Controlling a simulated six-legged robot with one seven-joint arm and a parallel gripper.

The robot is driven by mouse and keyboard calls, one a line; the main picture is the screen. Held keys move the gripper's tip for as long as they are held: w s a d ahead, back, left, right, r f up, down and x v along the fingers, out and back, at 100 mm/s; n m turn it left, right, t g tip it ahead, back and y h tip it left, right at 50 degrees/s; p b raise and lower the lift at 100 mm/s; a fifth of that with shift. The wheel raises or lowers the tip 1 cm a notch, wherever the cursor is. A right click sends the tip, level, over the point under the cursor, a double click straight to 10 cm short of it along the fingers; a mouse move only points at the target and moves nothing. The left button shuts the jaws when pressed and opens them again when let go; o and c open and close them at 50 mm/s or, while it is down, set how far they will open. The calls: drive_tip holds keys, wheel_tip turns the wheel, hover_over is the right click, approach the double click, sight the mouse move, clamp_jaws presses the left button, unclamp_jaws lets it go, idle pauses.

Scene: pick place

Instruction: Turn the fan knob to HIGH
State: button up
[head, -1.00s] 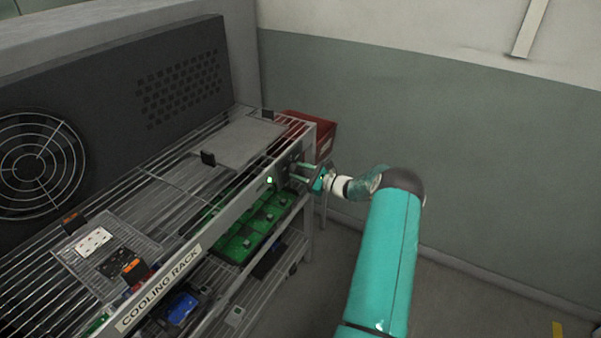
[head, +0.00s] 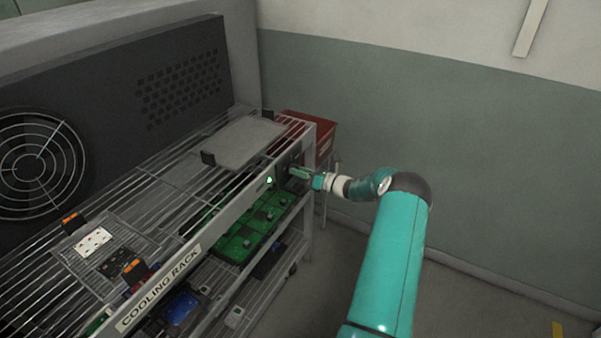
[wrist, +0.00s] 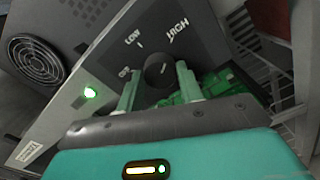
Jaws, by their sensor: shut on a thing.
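The fan knob (wrist: 158,72) is a round dark knob on a dark panel (wrist: 200,62) at the end of the cooling rack's front rail. The wrist view shows the labels OFF, LOW and HIGH around it. The knob's pale mark points up and right, toward the HIGH side. My gripper (wrist: 159,80) has one green finger on each side of the knob and is shut on it. In the head view my gripper (head: 298,173) is at the rail's right end, and the knob is too small to make out there.
A green light (wrist: 90,93) glows on the rail beside the panel. A large fan (head: 38,165) is behind the rack (head: 150,272). Green boards (head: 245,238) lie on the shelf below. A red bin (head: 322,132) stands behind the rack's right end. Floor right of the rack is clear.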

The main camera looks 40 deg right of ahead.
drive_tip(key=shift+m, duration=0.5)
drive_tip(key=o, duration=1)
drive_tip(key=shift+s+d, duration=0.1)
drive_tip(key=shift+s, duration=0.05)
drive_tip(key=v, duration=1.3)
drive_tip(key=shift+s, duration=0.3)
